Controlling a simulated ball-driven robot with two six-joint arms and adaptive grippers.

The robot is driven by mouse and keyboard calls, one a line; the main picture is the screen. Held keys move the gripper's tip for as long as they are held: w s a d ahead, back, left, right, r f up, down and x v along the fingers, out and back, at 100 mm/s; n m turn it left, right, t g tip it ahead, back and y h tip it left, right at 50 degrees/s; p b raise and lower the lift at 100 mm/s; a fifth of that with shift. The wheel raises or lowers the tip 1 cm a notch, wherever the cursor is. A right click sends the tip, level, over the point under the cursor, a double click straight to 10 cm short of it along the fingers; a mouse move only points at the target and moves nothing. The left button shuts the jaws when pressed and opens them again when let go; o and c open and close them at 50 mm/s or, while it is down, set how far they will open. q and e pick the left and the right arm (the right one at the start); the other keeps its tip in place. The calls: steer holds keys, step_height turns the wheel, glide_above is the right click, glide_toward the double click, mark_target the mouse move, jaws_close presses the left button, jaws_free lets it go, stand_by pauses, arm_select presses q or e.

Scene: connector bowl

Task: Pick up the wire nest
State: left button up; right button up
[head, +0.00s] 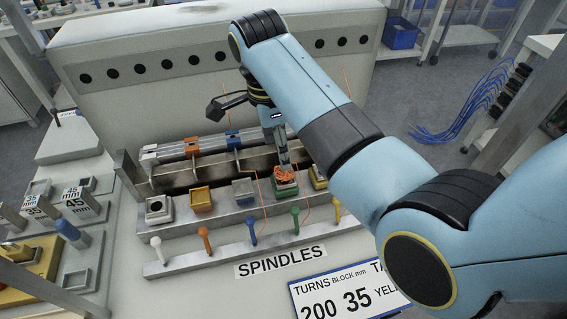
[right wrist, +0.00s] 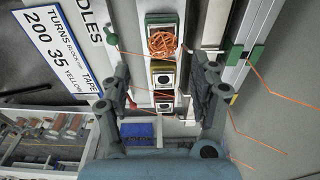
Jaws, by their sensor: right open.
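The wire nest (head: 285,175) is a tangle of orange wire sitting in a green-edged block (head: 286,190) in the row of blocks on the grey stepped fixture. In the right wrist view the nest (right wrist: 163,42) fills the green-ended holder, with loose strands trailing to the sides. My right gripper (head: 283,158) points down just above the nest in the head view. In the right wrist view its fingers (right wrist: 163,72) are wide apart with nothing between them gripped. The nest lies just beyond the fingertips. My left gripper is not in view.
Coloured spindles (head: 252,230) line the front rail. A grey divider wall (head: 200,168) rises behind. A sign (head: 345,295) lies in front.

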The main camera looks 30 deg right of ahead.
mark_target(284, 173)
step_height(284, 173, down, 2)
steer(key=shift+d+f, duration=0.1)
steer(key=shift+d, duration=0.05)
steer(key=f, duration=0.5)
steer(key=shift+d+f+p, duration=0.1)
steer(key=shift+d+p, duration=0.25)
steer(key=shift+d, duration=0.05)
steer(key=shift+f, duration=0.2)
steer(key=shift+c, duration=0.7)
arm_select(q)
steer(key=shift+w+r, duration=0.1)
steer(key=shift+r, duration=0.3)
arm_select(e)
steer(key=c, duration=0.8)
steer(key=shift+r, duration=0.1)
